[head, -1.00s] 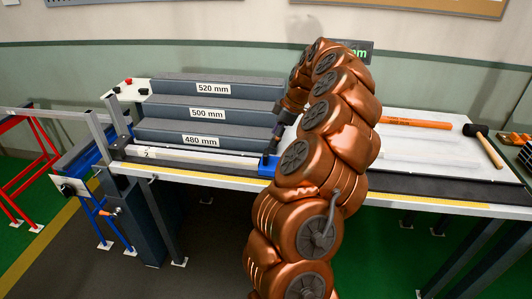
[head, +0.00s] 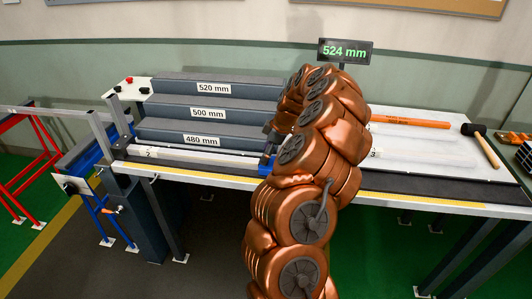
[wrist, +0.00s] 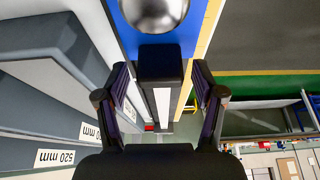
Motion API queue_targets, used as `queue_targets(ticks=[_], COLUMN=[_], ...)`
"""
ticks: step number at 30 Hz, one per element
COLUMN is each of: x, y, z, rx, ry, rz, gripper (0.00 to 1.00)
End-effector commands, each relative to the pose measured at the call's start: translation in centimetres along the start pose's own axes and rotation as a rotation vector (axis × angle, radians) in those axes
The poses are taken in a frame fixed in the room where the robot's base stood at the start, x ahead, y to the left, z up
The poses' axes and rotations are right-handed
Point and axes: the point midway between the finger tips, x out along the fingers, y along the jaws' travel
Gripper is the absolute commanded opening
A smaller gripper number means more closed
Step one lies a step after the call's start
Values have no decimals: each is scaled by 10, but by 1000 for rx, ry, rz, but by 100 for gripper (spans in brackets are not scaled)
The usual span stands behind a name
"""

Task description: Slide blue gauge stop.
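The blue gauge stop (head: 265,167) sits on the rail at the bench's front, at the right end of the lowest step block. My arm hides its right side. In the wrist view the blue stop (wrist: 128,22) is at the top, with a round silver knob (wrist: 155,8) and a dark upright block (wrist: 160,66). My gripper (wrist: 162,85) is open, with one finger on each side of the dark block and a visible gap to each. In the head view my gripper is mostly hidden behind my arm. A display (head: 345,51) reads 524 mm.
Step blocks (head: 213,101) labelled 520, 500 and 480 mm stand left of the stop. A pale profile (head: 190,156) lies along the rail. An orange bar (head: 412,122) and a mallet (head: 482,143) lie on the right. A post (head: 98,133) stands at the left end.

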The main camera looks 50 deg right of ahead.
Motion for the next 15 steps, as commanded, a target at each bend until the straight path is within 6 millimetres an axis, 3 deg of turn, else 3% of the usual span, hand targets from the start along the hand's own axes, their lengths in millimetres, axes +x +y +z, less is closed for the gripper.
queue_targets(ticks=[2, 15], x=[0, 0], y=[0, 0], z=[0, 0], rx=[0, 0], ry=[0, 0], rz=[0, -1], gripper=[57, 11])
